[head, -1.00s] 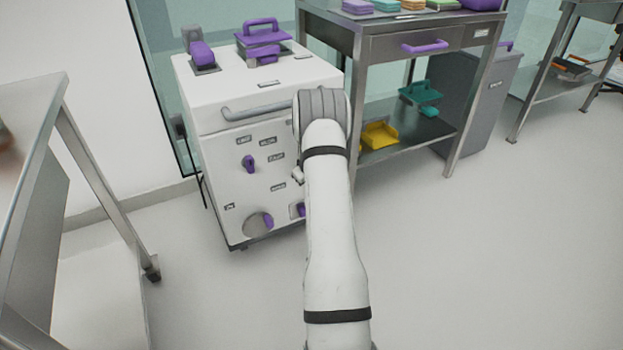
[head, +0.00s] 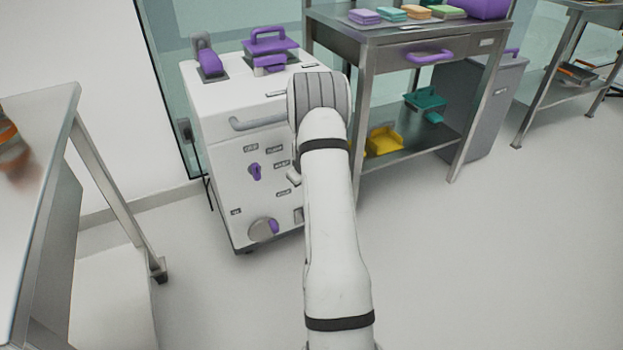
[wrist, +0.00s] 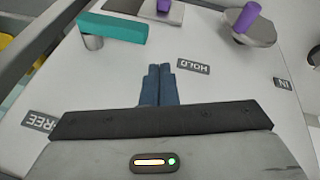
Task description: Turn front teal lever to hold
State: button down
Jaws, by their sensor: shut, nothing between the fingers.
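The teal lever (wrist: 112,27) shows at the top left of the wrist view as a flat bar on a short grey post. It lies slantwise, its right end on the side of the HOLD label (wrist: 193,67). The FREE label (wrist: 42,121) is at the lower left. My gripper (wrist: 160,70) is shut and empty, its blue fingertips together below and right of the lever's right end, left of the HOLD label. In the picture they are apart from the lever. In the head view my arm hides the lever and the fingertips.
The white cabinet (head: 222,165) carries a grey handle, a purple switch (head: 255,172) and a round dial (head: 262,229). The wrist view shows a purple-handled knob (wrist: 248,20) at the upper right. A metal table (head: 385,55) stands close on the right. Floor in front is clear.

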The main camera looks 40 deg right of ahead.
jog(key=a, duration=0.1)
jog(key=a+r, duration=0.1)
jog(key=s+a+r, duration=0.1)
jog(key=a, duration=0.1)
jog(key=shift+a+r+p, duration=0.1)
jog(key=shift+r+p, duration=0.05)
jog(key=shift+p, duration=0.25)
jog(key=s+a+r+p, duration=0.3)
jog(key=a+r+p, duration=0.25)
jog(key=r, duration=0.55)
jog(key=s+a+r+y+p, duration=0.1)
jog(key=s+a+r+p, duration=0.4)
jog(key=r, duration=0.7)
jog(key=s+a+r+p, duration=0.2)
jog(key=a+r+p, duration=0.35)
jog(key=r, duration=0.55)
jog(key=s+a+r+p, duration=0.4)
jog(key=s+r, duration=0.2)
jog(key=s, duration=0.1)
jog(key=s+a+r+g+y+p, duration=0.1)
jog(key=s+a+r+p, duration=0.3)
jog(key=s+r, duration=0.3)
jog(key=s+a+r+m+p, duration=0.1)
jog(key=s+a+r+p, duration=0.3)
jog(key=s+r, duration=0.2)
jog(key=shift+s+a+r+g, duration=0.15)
jog(key=shift+s+r+g, duration=0.2)
jog(key=shift+s, duration=0.55)
